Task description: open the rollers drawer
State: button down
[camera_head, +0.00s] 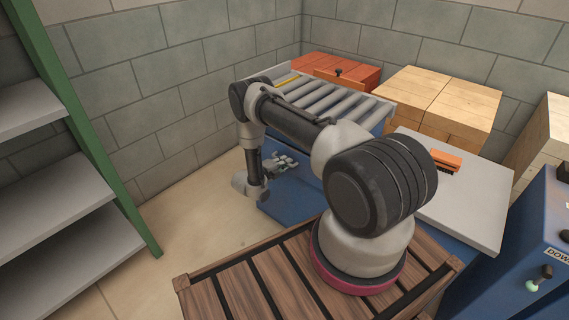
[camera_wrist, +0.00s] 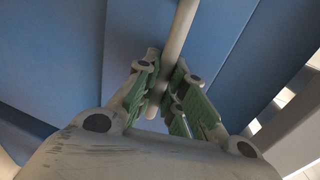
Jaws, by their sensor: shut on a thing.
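The blue cabinet (camera_head: 290,200) stands under a rack of grey rollers (camera_head: 325,98) in the head view. My gripper (camera_head: 283,162) is low at the cabinet's left-facing side, at the end of my bent arm. In the wrist view, a pale bar handle (camera_wrist: 181,30) runs in front of blue panels (camera_wrist: 140,40). My gripper's green-padded fingers (camera_wrist: 167,82) are shut on this bar, one on each side. The handle is too small to make out in the head view. I cannot tell how far the drawer stands out, and its inside is hidden.
Green-framed grey shelves (camera_head: 75,190) stand at the left, with bare floor (camera_head: 190,215) between them and the cabinet. A pale worktop (camera_head: 470,205) with an orange brush (camera_head: 446,160) is at the right. Orange bricks (camera_head: 335,72) and wooden blocks (camera_head: 440,100) line the back.

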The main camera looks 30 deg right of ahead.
jog(key=f+v, duration=0.2)
jog(key=v, duration=0.9)
jog(key=a+f+v, duration=0.1)
jog(key=f+v, duration=0.1)
jog(key=v, duration=0.9)
jog(key=shift+s+a+f, duration=0.2)
jog(key=shift+f, duration=0.15)
jog(key=c, duration=1.8)
grip_release()
jog(key=shift+o, duration=0.2)
jog(key=v, duration=1.2)
